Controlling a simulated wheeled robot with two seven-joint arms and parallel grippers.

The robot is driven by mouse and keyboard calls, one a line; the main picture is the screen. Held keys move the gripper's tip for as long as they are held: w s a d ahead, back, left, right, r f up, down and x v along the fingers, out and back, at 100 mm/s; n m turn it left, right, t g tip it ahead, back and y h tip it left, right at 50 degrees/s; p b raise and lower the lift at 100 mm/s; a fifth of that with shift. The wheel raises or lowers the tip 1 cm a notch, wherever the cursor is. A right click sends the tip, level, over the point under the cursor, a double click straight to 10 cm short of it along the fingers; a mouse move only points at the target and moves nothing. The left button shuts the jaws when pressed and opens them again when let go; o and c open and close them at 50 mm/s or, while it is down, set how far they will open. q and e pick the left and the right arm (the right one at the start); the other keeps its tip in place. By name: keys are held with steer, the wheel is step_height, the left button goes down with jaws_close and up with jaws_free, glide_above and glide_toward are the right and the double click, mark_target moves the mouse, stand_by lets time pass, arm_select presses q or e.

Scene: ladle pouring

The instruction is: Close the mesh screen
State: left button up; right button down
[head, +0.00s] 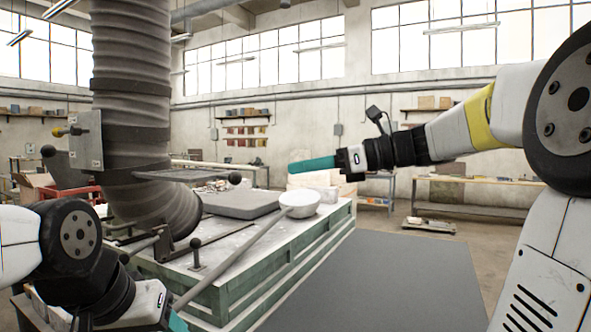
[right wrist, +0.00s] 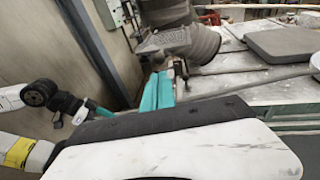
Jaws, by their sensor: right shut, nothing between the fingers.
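The mesh screen (head: 185,175) is a flat, dark panel beside the lower bend of the ribbed duct, above the worktable. A round black knob (head: 235,178) is at its right end.
A ladle with a pale bowl (head: 300,203) lies across the green-sided worktable (head: 290,262), its long handle slanting toward my left gripper. A grey slab (head: 240,204) lies behind it. The big ribbed duct (head: 132,80) stands at left. The floor mat (head: 385,275) is clear.

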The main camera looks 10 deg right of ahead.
mark_target(182, 172)
steer(key=x, duration=1.1)
steer(key=w+a, duration=0.4)
steer(key=a, duration=0.2)
steer(key=w+a, duration=0.4)
steer(key=a, duration=0.2)
steer(key=w+a, duration=0.5)
steer(key=a, duration=0.1)
steer(key=shift+w+a, duration=0.25)
steer(key=shift+a+r, duration=0.1)
steer(key=shift+r, duration=0.05)
